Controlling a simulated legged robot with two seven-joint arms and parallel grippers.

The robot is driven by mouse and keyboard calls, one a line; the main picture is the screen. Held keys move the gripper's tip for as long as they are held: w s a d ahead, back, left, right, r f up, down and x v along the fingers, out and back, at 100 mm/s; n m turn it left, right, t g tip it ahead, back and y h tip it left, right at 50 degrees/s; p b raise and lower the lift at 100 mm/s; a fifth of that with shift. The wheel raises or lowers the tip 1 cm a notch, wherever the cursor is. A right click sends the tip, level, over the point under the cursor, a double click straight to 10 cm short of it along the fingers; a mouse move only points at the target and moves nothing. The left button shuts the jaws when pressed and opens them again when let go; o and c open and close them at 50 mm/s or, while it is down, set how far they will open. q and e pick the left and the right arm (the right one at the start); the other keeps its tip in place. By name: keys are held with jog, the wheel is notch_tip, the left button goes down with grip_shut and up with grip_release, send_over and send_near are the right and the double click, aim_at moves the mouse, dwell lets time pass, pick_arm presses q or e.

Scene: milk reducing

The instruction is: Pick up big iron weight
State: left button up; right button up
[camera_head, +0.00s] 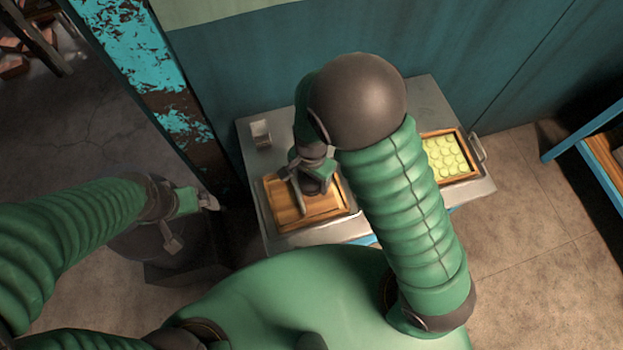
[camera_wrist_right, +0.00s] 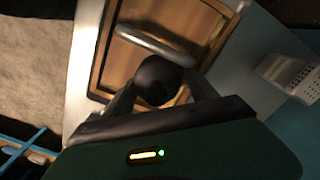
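A dark, round-topped iron weight (camera_wrist_right: 158,80) shows between the fingers of my right gripper (camera_wrist_right: 162,88) in the right wrist view. It is over the wooden tray with a grey metal handle bar (camera_wrist_right: 150,42). In the head view my right gripper (camera_head: 312,178) points down over the wooden tray (camera_head: 330,208), and its own wrist partly hides the weight. The fingers lie on both sides of the weight; whether they press on it cannot be told. My left gripper (camera_head: 207,201) is left of the table, small and apart from the weight.
The metal table (camera_head: 430,100) stands against a teal wall. A second tray (camera_head: 447,158) with several pale round pieces is at its right. A small light grater-like box (camera_head: 261,133) is at the back left, also in the wrist view (camera_wrist_right: 288,75). A blue-framed shelf (camera_head: 590,150) stands far right.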

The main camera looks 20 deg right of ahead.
jog(key=shift+s+a+r, duration=0.1)
jog(key=shift+s+r, duration=0.05)
jog(key=shift+s, duration=0.05)
jog(key=c, duration=0.7)
jog(key=shift+w, duration=0.15)
grip_shut()
